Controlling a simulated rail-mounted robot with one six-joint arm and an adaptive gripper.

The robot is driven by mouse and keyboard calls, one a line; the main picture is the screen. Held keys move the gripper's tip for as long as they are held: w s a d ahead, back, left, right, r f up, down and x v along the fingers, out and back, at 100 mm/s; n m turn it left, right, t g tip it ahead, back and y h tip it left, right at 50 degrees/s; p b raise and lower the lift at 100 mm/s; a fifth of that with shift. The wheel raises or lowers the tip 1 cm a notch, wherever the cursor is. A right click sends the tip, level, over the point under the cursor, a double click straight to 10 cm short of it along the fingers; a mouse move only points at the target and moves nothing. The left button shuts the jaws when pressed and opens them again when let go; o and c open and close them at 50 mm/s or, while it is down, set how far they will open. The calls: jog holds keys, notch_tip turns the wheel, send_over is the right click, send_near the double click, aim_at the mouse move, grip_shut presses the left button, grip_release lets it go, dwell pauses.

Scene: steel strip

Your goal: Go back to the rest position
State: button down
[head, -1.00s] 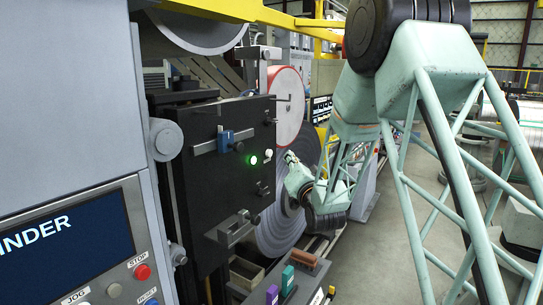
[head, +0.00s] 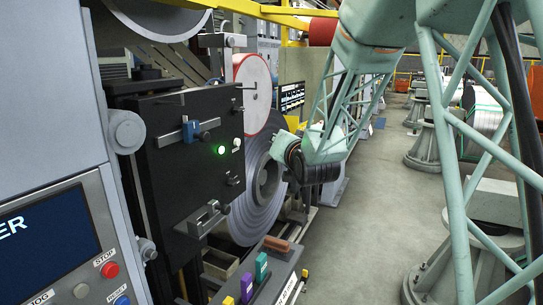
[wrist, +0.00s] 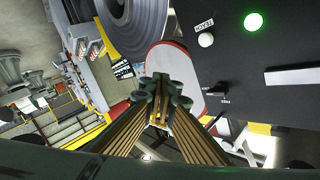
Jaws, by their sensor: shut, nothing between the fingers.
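My gripper (wrist: 160,92) shows in the wrist view with its dark fingers together and nothing between them. In the head view my pale green arm reaches down in front of the coil, and the gripper is not clearly seen behind the arm's dark wrist joint. The black machine panel (head: 170,165) stands to the left of the wrist, apart from it. Its green light (head: 220,150) is lit, and the light also shows at the top right of the wrist view (wrist: 254,21).
A grey steel coil (head: 245,205) lies behind my wrist, with a red-rimmed disc (head: 252,90) above it. A control console (head: 50,245) with a red STOP button fills the near left. Coloured blocks sit on a grey ledge (head: 285,270). Open floor (head: 370,220) lies right of centre.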

jog(key=s+d+r+g+h, duration=0.1)
jog(key=s+d+g, duration=0.1)
jog(key=s+d, duration=0.5)
jog(key=s+d+n+g+h, duration=0.1)
jog(key=s+d+g, duration=0.1)
jog(key=s, duration=0.9)
jog(key=s+d+r+g+h, duration=0.1)
jog(key=s+d+g, duration=0.1)
jog(key=s+d, duration=0.5)
jog(key=s+d+f+n+g, duration=0.1)
jog(key=s+f+g, duration=0.2)
jog(key=s, duration=1.7)
jog(key=s+d+f+n+g+h, duration=0.1)
jog(key=s+d+f+g, duration=0.1)
jog(key=s, duration=1.8)
jog(key=shift+s+f+g, duration=0.15)
jog(key=shift+f+g, duration=0.3)
jog(key=shift+g, duration=0.15)
